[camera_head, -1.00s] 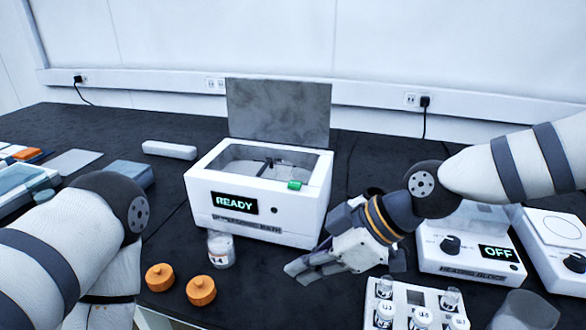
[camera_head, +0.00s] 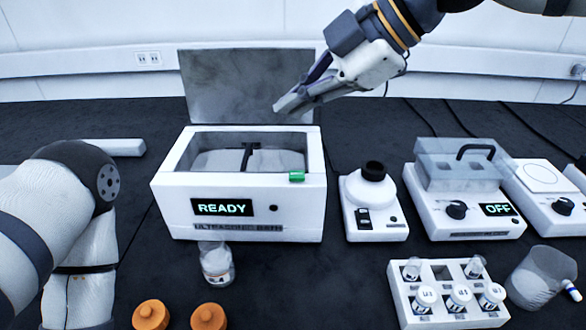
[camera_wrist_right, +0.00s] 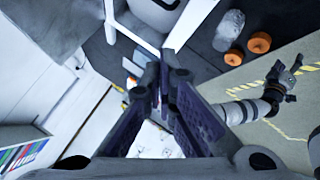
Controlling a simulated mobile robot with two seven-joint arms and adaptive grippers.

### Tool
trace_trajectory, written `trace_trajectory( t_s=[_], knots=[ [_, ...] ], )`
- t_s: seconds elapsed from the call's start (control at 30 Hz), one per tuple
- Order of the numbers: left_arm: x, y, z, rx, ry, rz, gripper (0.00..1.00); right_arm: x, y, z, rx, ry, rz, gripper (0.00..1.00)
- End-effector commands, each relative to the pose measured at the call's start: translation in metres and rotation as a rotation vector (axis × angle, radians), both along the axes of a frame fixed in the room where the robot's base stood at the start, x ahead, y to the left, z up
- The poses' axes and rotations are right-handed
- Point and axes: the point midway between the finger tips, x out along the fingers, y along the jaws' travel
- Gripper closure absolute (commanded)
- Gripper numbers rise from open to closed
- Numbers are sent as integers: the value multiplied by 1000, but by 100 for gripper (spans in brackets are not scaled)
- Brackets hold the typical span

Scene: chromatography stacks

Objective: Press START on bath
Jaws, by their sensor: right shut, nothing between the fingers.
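The ultrasonic bath (camera_head: 180,212) is a white box with an open top in the middle of the head view. Its display (camera_head: 222,207) reads READY. A green button (camera_head: 297,176) sits on its right front top rim; no START lettering is legible. A grey lid panel (camera_head: 240,85) stands raised behind the bath. My right gripper (camera_head: 280,107) is shut and empty, high above the bath's right side, apart from the button. Its closed fingers also show in the right wrist view (camera_wrist_right: 160,80).
A glass bottle (camera_head: 217,266) and two orange caps (camera_head: 208,317) are in front of the bath. Right of it stand a white device with a round top (camera_head: 372,192), a heating block (camera_head: 470,220) reading OFF and a vial rack (camera_head: 452,310).

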Motion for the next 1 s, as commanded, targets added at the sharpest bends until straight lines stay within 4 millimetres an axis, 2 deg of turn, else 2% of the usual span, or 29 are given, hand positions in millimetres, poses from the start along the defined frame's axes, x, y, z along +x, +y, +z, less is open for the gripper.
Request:
trace_trajectory(
  t_s=[0.23, 0.7, 1.0],
  knots=[
    [-1, 0, -1, 0, 4, 0, 46, 0, 0, -5, 0, 3, -1, 100],
    [-18, 0, -17, 0, 65, -1, 46, 0, 0, -71, -1, 8, -1, 100],
    [-20, 0, -19, 0, 71, -1, 46, 0, 0, -89, 0, 2, -1, 100]
  ],
)
